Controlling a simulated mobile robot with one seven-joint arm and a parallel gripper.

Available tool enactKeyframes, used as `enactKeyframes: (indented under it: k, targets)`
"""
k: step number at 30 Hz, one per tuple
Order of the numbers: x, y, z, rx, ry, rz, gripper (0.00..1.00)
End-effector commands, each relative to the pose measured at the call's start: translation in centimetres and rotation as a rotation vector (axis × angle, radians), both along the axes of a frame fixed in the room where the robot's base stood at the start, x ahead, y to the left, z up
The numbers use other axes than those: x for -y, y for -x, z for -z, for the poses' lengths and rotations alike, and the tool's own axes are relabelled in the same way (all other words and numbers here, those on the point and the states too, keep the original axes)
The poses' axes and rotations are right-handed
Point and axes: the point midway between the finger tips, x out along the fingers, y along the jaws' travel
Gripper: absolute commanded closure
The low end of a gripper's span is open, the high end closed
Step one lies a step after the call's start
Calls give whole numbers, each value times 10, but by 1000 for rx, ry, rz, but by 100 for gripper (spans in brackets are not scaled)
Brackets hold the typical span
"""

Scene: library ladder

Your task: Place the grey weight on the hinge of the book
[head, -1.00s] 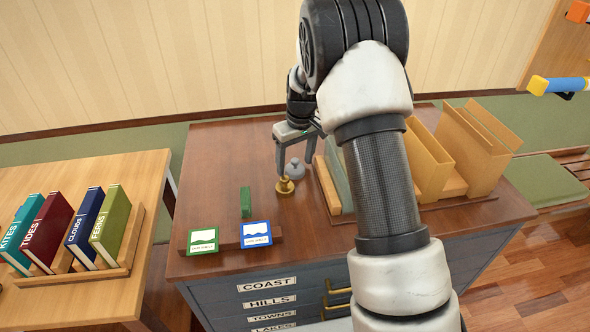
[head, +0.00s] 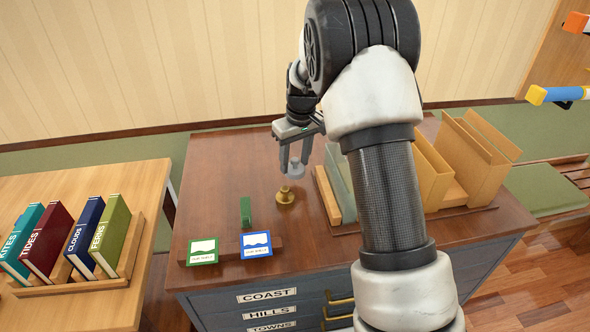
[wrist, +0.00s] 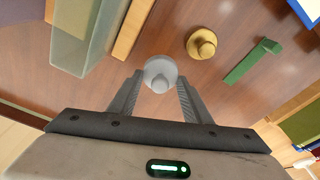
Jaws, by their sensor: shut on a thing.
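The grey weight (head: 293,169) is a small knobbed piece at the middle of the dark cabinet top. It also shows in the wrist view (wrist: 160,73). My gripper (head: 294,163) reaches down from above and is shut on it, one finger on each side. I cannot tell whether the weight is clear of the wood. Books titled KITES, TIDES, CLOUDS and FERNS (head: 110,236) stand in a wooden rack on the left table. I cannot make out a book hinge in either view.
A brass weight (head: 285,195) stands close in front of the grey one. A clear panel (head: 340,180) and wooden holders (head: 430,170) stand to the right.

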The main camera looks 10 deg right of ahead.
Motion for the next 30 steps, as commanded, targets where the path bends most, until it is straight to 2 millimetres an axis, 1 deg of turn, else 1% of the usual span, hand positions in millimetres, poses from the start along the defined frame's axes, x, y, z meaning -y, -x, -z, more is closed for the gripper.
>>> enactKeyframes:
  k: [1,6,9,12,14,16,20,27,30]
  targets:
    - [0,-2,-14,7,1,-1,98]
    - [0,-1,-44,5,0,-1,98]
    - [0,-1,-55,4,1,0,98]
    - [1,1,-61,1,0,3,98]
    - [1,4,-64,0,1,11,98]
    - [2,11,-66,-1,2,30,98]
    - [5,36,-68,-5,4,97,98]
    - [13,104,-66,-5,4,258,98]
    - [15,130,-65,-3,4,312,98]
